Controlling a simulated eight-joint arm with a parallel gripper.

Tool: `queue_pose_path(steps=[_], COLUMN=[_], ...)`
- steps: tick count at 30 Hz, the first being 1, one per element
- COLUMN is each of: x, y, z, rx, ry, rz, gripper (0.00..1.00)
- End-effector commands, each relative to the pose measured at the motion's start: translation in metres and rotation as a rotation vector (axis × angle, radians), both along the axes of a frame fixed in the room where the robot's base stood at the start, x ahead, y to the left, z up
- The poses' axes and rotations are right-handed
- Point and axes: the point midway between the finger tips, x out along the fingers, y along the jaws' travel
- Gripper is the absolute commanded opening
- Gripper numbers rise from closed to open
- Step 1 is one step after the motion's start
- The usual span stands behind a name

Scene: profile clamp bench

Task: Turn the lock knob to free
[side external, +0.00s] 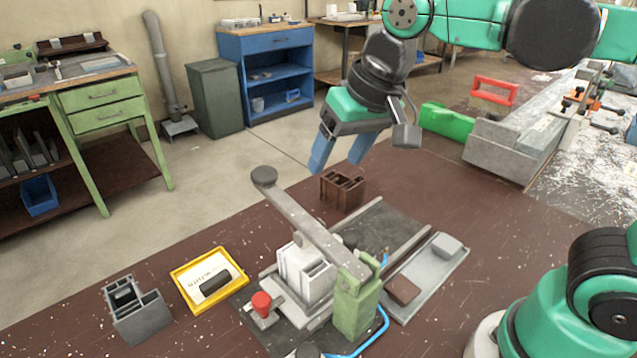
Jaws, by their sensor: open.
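The clamp fixture stands on the brown bench with a green post (355,305) and a long grey lever (310,230) that slants up to a dark round end (264,176). A red knob (261,303) sits low at the front left of the fixture; it looks like the lock knob, but its lock or free setting cannot be read. A white profile piece (305,270) stands in the fixture under the lever. My gripper (337,163) has two blue fingers, spread apart and empty. It hangs above and behind the fixture, well clear of the red knob.
A brown profile piece (342,190) stands behind the fixture. A grey tray (425,285) with two blocks lies to its right. A yellow-framed tray (181,297) with a dark cylinder and a grey profile piece (136,313) are at left. A blue hose (375,333) curves by the post.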

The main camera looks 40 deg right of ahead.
Motion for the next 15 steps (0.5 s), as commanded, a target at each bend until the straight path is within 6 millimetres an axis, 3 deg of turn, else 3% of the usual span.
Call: queue_pose_path(steps=[8, 14, 15], x=[0.014, 0.010, 0.009], y=[0.081, 0.135, 0.135], z=[-0.002, -0.015, -0.027], rx=[0.011, -0.058, -0.061], ry=[0.272, 0.406, 0.411], rz=[-0.165, -0.299, -0.312], gripper=[0.65, 0.65, 0.65])
